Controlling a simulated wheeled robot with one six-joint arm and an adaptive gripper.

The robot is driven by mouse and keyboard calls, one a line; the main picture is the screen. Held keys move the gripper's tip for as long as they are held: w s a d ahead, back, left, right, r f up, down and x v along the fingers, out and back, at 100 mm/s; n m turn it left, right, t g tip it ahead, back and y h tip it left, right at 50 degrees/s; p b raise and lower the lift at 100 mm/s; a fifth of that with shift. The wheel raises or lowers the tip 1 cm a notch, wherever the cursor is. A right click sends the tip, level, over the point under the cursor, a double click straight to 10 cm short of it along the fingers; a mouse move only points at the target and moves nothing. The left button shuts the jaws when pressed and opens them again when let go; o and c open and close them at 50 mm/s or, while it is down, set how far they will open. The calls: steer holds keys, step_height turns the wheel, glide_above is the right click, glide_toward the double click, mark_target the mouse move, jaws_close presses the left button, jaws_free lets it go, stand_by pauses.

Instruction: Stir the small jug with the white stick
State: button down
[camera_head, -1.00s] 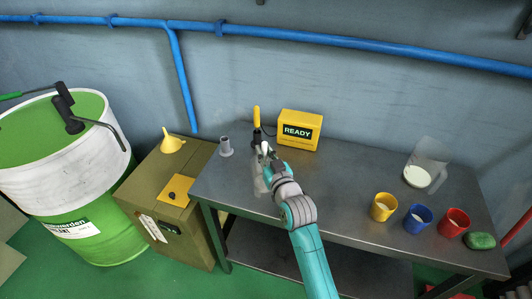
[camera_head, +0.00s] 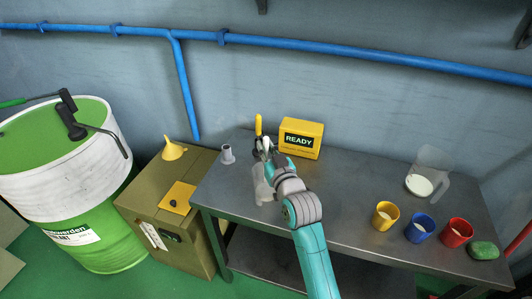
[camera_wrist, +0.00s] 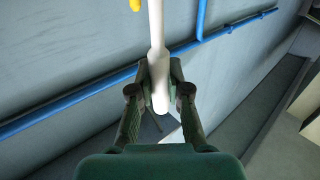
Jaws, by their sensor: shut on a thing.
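My gripper (camera_head: 264,148) is above the left part of the metal bench. In the wrist view my gripper (camera_wrist: 160,75) is shut on the white stick (camera_wrist: 156,35), which runs between the two fingers. A clear, see-through jug (camera_head: 261,188), which looks like the small jug, stands on the bench just left of my wrist and is partly hidden by my arm. I cannot tell whether the stick's end is inside it. A larger clear jug (camera_head: 428,172) with white contents stands at the bench's right.
A yellow READY box (camera_head: 301,138) and a yellow-handled tool (camera_head: 258,126) stand behind my gripper. A grey holder (camera_head: 228,154) is to its left. Mid-bench is clear.

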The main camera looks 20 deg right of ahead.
mark_target(266, 138)
steer(key=shift+r, duration=3.15)
